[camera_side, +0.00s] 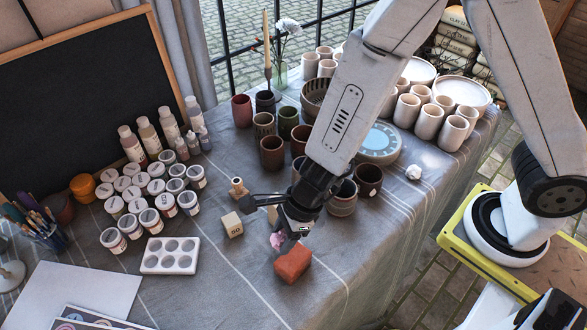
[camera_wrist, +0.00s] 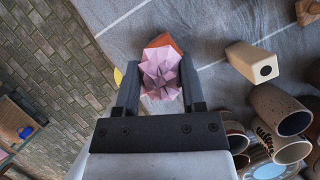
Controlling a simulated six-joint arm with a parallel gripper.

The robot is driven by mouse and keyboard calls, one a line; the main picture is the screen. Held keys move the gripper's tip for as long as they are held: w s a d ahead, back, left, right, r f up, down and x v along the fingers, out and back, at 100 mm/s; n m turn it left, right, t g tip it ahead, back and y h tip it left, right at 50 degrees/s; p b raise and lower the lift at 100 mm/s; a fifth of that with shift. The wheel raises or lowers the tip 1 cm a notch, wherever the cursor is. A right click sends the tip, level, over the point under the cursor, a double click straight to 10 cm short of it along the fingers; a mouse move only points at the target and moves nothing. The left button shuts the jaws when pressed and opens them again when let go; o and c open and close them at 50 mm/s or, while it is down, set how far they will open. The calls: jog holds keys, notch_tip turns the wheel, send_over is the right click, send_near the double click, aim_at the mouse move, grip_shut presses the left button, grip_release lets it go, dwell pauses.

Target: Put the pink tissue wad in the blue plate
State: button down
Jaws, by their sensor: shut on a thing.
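The pink tissue wad (camera_wrist: 160,72) is crumpled and sits between the two fingers of my gripper (camera_wrist: 158,85) in the wrist view. In the side view my gripper (camera_side: 287,240) points down and is shut on the wad (camera_side: 277,240), of which only a small part shows. They are close to a red-orange block (camera_side: 293,264); I cannot tell whether the wad touches it. The blue plate (camera_side: 380,141) lies flat, up and right of my gripper, beyond the dark cups and partly behind my arm. A bit of its blue shows in the wrist view (camera_wrist: 268,171).
Dark cups (camera_side: 369,180) stand between my gripper and the plate. A wooden block (camera_side: 232,224) and a white paint palette (camera_side: 170,256) are to the left. A white wad (camera_side: 413,172) lies right of the plate. Pale cups (camera_side: 430,122) stand behind it.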

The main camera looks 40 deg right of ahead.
jog(key=w+d+r+m+t+h, duration=0.1)
jog(key=w+d+m, duration=0.3)
jog(key=d, duration=0.8)
jog(key=w+d+r+m+t+h, duration=0.1)
jog(key=w+d+m, duration=0.25)
jog(key=d, duration=0.85)
jog(key=s+d+r+m+h, duration=0.1)
jog(key=s+d+m, duration=0.2)
jog(key=d, duration=0.8)
jog(key=s+d+r+m+h, duration=0.1)
jog(key=s+d+m, duration=0.2)
jog(key=d, duration=0.8)
jog(key=shift+s+t, duration=0.3)
jog(key=shift+s, duration=0.7)
jog(key=shift+f, duration=0.1)
send_over(382, 134)
jog(key=f, duration=0.8)
jog(key=shift+s+a+f, duration=0.15)
jog(key=shift+s+a, duration=0.1)
jog(key=shift+s, duration=0.05)
jog(key=shift+w+d+f, duration=0.25)
jog(key=shift+w+f, duration=0.1)
jog(key=shift+f, duration=0.15)
